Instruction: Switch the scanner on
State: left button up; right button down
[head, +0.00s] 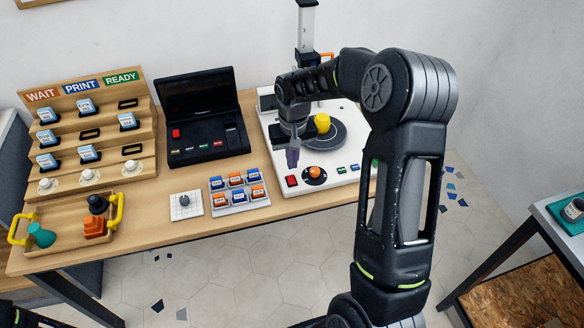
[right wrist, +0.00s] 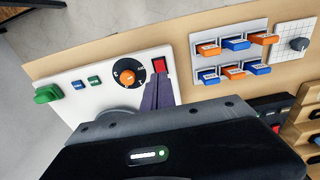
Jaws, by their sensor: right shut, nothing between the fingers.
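The scanner (head: 345,178) is a white flat unit with a dark round turntable, at the right end of the wooden table. A red switch (head: 292,181) sits at its front left corner, beside an orange knob on a black dial (head: 314,175). In the right wrist view the red switch (right wrist: 159,65) shows just beyond my fingertips. My right gripper (head: 292,160) points down with its fingers shut and empty, close by the red switch. Its fingers (right wrist: 157,88) partly cover the switch's lower edge in the wrist view; I cannot tell whether they touch it. My left gripper is out of view.
A yellow object (head: 322,123) stands on the turntable. A tray of blue and orange blocks (head: 239,209) and a white grid pad with a knob (head: 186,204) lie left of the scanner. A black open case (head: 205,149) and a tiered wooden rack (head: 92,175) stand further left.

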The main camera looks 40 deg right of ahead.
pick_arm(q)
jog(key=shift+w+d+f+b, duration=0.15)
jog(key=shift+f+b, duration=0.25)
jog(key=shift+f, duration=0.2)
pick_arm(e)
notch_tip(320, 180, up, 7)
jog(key=s, duration=0.1)
jog(key=shift+a, duration=0.2)
jog(key=shift+s, duration=0.15)
